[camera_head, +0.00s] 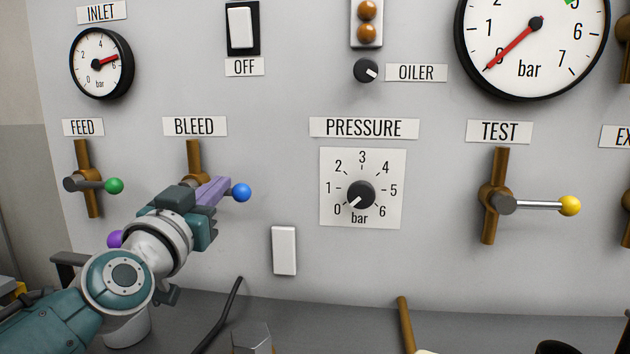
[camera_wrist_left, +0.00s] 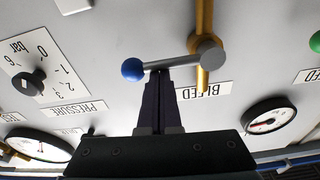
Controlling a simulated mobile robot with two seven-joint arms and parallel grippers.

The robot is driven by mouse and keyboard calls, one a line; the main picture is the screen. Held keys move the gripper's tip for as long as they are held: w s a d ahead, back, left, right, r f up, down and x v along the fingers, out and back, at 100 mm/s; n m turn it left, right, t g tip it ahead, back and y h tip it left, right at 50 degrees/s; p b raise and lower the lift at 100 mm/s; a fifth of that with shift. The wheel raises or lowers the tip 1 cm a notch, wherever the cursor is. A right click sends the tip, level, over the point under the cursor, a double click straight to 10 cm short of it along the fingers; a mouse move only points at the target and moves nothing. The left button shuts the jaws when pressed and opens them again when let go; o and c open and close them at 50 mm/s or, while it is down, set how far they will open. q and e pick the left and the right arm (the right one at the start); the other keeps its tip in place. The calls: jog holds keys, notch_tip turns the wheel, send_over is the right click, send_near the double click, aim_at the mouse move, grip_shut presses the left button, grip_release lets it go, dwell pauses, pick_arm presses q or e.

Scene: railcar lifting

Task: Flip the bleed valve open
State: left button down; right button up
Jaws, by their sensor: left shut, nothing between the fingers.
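The bleed valve (camera_head: 194,153) is a brass pipe on the grey panel under the BLEED label (camera_head: 194,126). Its lever ends in a blue ball (camera_head: 241,193) and points right, across the pipe. My left gripper (camera_head: 222,187) is in front of the valve and hides its hub and most of the lever in the head view. In the left wrist view the lever (camera_wrist_left: 172,64) runs from the grey hub (camera_wrist_left: 209,52) to the blue ball (camera_wrist_left: 132,69). My left gripper (camera_wrist_left: 160,78) is shut and empty, its fingertips at the lever close to the ball. I cannot tell whether they touch. My right gripper is not in view.
The feed valve with a green ball (camera_head: 114,186) is left of the bleed valve. The pressure knob (camera_head: 360,194), a white switch (camera_head: 284,250) and the test valve with a yellow ball (camera_head: 569,206) are to the right. Bare panel lies between them.

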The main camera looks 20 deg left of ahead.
pick_arm(q)
jog(key=shift+f+m, duration=0.15)
jog(key=shift+m, duration=0.25)
jog(key=s+a+f+m+g+h+b, duration=0.1)
jog(key=a+f+m, duration=0.3)
jog(key=m, duration=1.4)
jog(key=shift+a+f+h+b, duration=0.25)
jog(key=shift+f+h+b, duration=0.4)
jog(key=shift+f, duration=0.9)
